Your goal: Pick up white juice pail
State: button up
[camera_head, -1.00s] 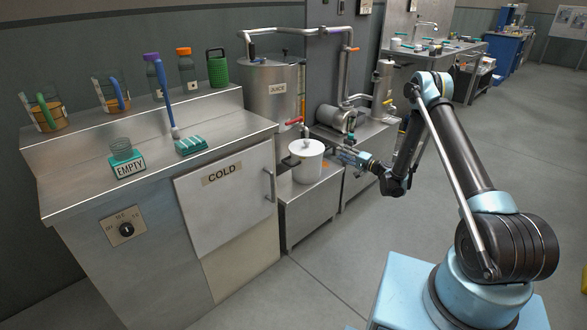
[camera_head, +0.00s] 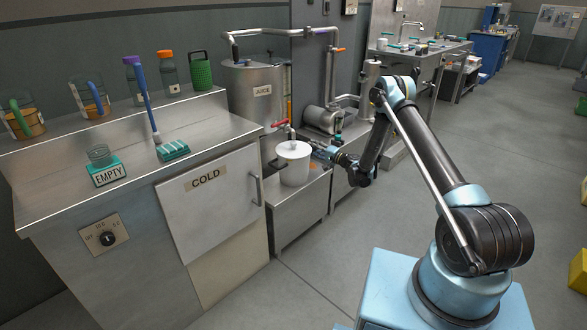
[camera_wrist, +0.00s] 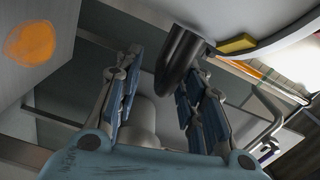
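The white juice pail (camera_head: 294,166) stands upright with its lid on the low metal stand, under the red-handled tap. A dark side handle shows on its left. My gripper (camera_head: 318,151) is at the pail's right side, close to it. In the wrist view the pail's pale wall (camera_wrist: 225,18) fills the upper right, and a dark handle (camera_wrist: 180,58) sticks out toward my gripper (camera_wrist: 160,85). The fingers are apart, with the handle's end near or between their tips. I cannot tell whether they touch it.
The JUICE tank (camera_head: 255,95) stands behind the pail, with the red-handled tap (camera_head: 278,123) above the lid. The COLD cabinet (camera_head: 208,200) is at left. A pump (camera_head: 322,119) and pipes are behind my gripper. Open floor lies to the right.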

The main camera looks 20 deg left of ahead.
jog(key=shift+w+a, duration=0.3)
jog(key=shift+a, duration=0.25)
grip_shut()
jog(key=shift+s+r, duration=0.1)
jog(key=shift+r, duration=0.05)
